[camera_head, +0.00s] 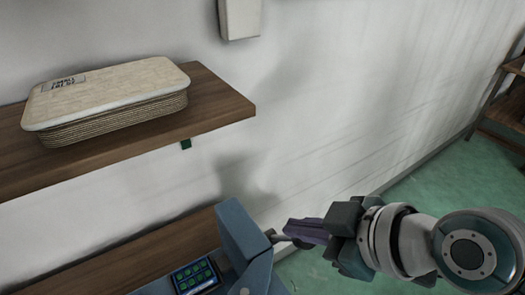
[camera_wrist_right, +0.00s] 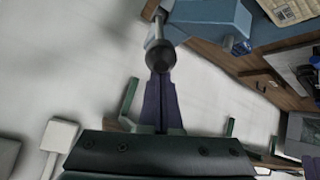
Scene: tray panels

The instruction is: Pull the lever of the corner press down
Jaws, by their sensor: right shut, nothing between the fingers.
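The corner press (camera_head: 243,232) is a blue machine at the bottom of the head view, and its blue body is at the top of the right wrist view (camera_wrist_right: 213,18). Its lever shows in the wrist view as a pale rod with a dark round knob (camera_wrist_right: 160,57). My right gripper (camera_head: 292,230) is shut with nothing between its purple fingers. In the wrist view its fingertips (camera_wrist_right: 160,82) are right at the knob; I cannot tell whether they touch it. In the head view the knob is mostly hidden by the fingers. My left gripper is not in view.
A wooden shelf (camera_head: 215,100) on the wall carries a stack of beige trays (camera_head: 110,95). The press stands by a lower wooden surface (camera_head: 150,262), with a small button panel (camera_head: 195,275) in front. A white wall box (camera_head: 240,18) hangs above. Green floor is clear at right.

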